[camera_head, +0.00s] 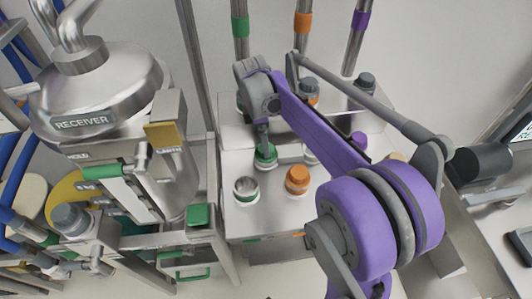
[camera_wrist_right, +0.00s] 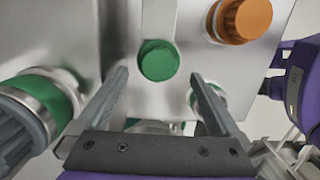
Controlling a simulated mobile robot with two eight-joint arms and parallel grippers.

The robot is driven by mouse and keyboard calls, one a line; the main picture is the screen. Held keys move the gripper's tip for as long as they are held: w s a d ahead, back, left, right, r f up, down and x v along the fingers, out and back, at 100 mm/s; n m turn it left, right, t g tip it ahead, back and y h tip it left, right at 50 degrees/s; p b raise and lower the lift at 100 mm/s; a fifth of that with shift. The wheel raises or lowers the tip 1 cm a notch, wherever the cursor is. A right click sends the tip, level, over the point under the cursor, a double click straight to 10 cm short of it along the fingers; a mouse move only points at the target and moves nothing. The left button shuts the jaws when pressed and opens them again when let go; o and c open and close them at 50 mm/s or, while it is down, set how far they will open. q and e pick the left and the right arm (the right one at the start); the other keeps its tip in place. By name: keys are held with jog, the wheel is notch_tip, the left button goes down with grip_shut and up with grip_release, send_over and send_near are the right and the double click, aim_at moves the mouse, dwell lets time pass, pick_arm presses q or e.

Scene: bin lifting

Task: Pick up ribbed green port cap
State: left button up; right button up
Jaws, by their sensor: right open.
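The green port cap (camera_head: 265,154) sits upright on a port of the steel block in the head view, partly overlapped by my gripper. In the right wrist view a round green cap (camera_wrist_right: 158,60) lies between and beyond the fingertips; its ribs are hard to make out there. My right gripper (camera_head: 263,138) is above and just behind the cap in the head view. Its fingers are apart and empty in the right wrist view (camera_wrist_right: 159,76), with no visible contact with the cap. My left gripper is in neither view.
An orange ribbed cap (camera_head: 297,179) and an open port (camera_head: 246,188) are close in front of the green cap. Banded pipes (camera_head: 240,28) stand behind. A steel receiver vessel (camera_head: 95,95) fills the left.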

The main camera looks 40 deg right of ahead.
jog(key=f, duration=0.4)
jog(key=shift+d+f, duration=0.15)
jog(key=shift+d, duration=0.1)
grip_shut()
